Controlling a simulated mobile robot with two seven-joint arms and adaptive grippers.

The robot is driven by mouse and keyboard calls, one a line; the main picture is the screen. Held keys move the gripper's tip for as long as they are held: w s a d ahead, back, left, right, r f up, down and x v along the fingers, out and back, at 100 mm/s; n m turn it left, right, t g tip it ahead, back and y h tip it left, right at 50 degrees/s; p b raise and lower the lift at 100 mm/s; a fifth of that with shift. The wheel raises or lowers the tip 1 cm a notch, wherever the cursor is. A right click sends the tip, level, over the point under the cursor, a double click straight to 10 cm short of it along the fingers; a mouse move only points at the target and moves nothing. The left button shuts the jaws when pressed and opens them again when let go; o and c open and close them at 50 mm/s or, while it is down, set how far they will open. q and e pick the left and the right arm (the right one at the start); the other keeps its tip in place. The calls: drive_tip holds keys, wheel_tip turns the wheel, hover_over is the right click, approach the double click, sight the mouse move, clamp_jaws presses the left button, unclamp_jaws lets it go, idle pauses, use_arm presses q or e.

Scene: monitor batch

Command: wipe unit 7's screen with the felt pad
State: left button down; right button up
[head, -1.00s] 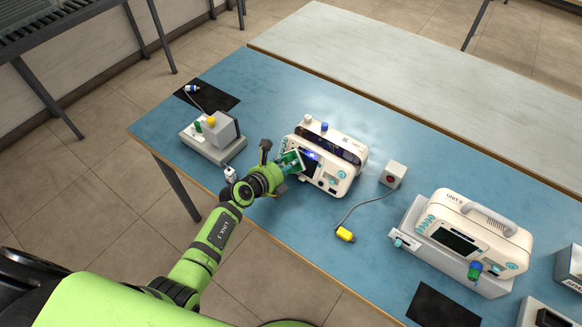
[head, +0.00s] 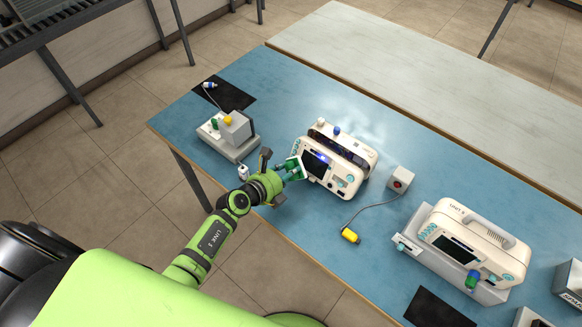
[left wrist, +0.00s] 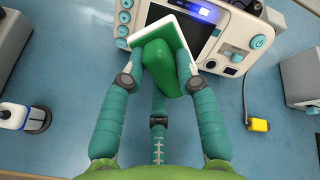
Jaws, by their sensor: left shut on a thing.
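My left gripper (head: 291,172) is shut on the felt pad, a green grip on a white-edged plate (head: 299,166). My right gripper is not in view.
A second cream monitor (head: 475,240) stands on a grey base at the right. A grey device (head: 233,132) stands at the left. A box with a red button (head: 400,180) has a cable to a yellow plug (head: 350,236). Blue mat is clear around the plug.

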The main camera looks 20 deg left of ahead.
use_arm(q)
drive_tip(key=p+v, duration=0.1)
drive_tip(key=v, duration=0.2)
idle(0.5)
idle(0.4)
